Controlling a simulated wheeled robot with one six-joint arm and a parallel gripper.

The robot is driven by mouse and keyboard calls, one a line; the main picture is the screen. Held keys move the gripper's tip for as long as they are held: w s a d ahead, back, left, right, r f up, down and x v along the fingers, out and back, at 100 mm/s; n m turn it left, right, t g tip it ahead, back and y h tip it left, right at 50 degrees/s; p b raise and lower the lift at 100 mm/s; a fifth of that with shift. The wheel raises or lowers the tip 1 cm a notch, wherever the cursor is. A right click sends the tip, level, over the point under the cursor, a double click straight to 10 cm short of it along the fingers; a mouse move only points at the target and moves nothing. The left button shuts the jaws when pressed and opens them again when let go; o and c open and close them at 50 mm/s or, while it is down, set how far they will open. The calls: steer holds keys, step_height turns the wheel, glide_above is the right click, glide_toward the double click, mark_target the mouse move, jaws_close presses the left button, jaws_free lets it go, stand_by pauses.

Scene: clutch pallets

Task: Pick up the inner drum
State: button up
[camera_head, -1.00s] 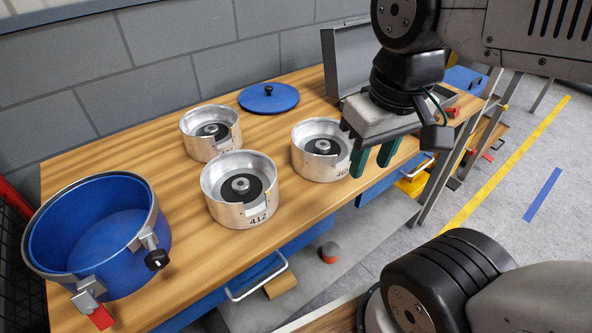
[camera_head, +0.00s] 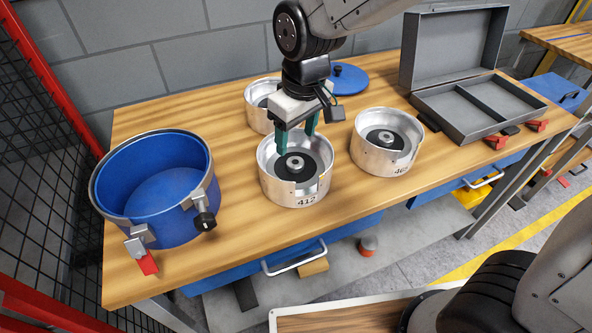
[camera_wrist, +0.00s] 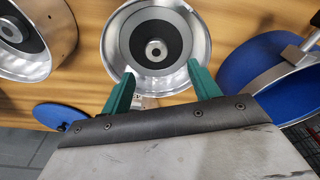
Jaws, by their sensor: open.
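Three silver drums with dark hubs stand on the wooden table. The one marked 412 (camera_head: 296,195) is in front; it also shows at the top centre of the wrist view (camera_wrist: 115,48). A second drum (camera_head: 385,160) is to its right, its number partly legible. A third (camera_head: 258,100) is behind, partly hidden by my gripper. My gripper (camera_head: 297,143) points down with green fingers apart and empty. Its tips are over the wall-side part of drum 412; the wrist view shows them (camera_wrist: 160,70) near that rim. I cannot tell if they touch it.
A blue pot (camera_head: 112,208) with clamps stands at the left. A blue lid (camera_head: 350,80) lies at the back. An open grey case (camera_head: 460,122) is at the right. The front table strip is clear; a grey wall (camera_head: 180,45) stands behind.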

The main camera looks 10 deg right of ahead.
mark_target(295, 161)
steer(key=f, duration=0.5)
steer(key=w+f, duration=0.1)
steer(key=f, duration=0.1)
steer(key=shift+f, duration=0.25)
jaws_close()
steer(key=shift+w+r, duration=0.1)
steer(key=shift+r, duration=0.05)
